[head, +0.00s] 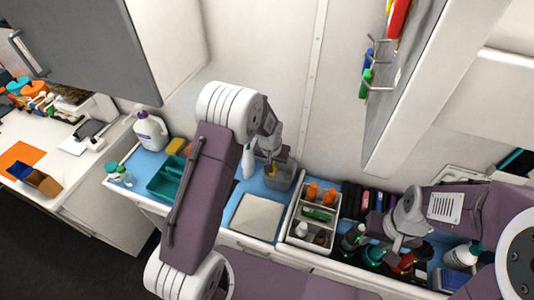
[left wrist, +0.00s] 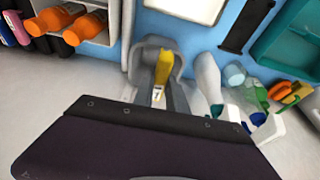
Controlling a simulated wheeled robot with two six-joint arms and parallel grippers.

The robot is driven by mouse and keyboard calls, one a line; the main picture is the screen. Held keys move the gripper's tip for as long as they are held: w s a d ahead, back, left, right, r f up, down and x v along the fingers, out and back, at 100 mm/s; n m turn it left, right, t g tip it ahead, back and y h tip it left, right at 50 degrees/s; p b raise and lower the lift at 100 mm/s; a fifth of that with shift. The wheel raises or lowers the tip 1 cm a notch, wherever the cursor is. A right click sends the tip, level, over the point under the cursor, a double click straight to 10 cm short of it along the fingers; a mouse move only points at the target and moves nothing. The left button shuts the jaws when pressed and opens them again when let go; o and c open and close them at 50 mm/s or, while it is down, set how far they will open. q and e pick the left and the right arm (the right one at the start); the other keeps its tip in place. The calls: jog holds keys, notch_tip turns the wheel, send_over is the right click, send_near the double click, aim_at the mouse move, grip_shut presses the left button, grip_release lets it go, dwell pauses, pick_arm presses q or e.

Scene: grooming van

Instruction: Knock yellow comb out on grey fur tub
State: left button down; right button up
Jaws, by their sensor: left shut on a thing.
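The yellow comb (head: 271,168) is held upright in my left gripper (head: 269,157), which is shut on it. In the left wrist view the comb (left wrist: 162,64) sticks out beyond the fingers, over or inside the grey fur tub (left wrist: 147,47). I cannot tell whether it touches the tub's rim. In the head view the tub (head: 284,180) stands on the blue counter against the wall, partly hidden by the gripper. My right gripper (head: 402,248) is low at the right among bottles, and its jaws are not clear.
A white bottle (left wrist: 207,77) stands close beside the tub. A pale mat (head: 257,216) lies in front of it. A divided caddy (head: 297,238) with orange bottles is to the right, and a teal tray (head: 166,181) to the left. Several bottles crowd my right arm.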

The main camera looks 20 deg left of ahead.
pick_arm(q)
jog(key=shift+s+d+f, duration=0.1)
jog(key=shift+s+f, duration=0.3)
jog(key=shift+f, duration=0.1)
jog(key=shift+s+d, duration=0.15)
jog(key=shift+s, duration=0.05)
jog(key=shift+f, duration=0.15)
jog(key=shift+f+b, duration=1.95)
jog(key=shift+f, duration=0.45)
jog(key=shift+f+b, duration=0.45)
jog(key=shift+f, duration=0.1)
jog(key=shift+r, duration=0.1)
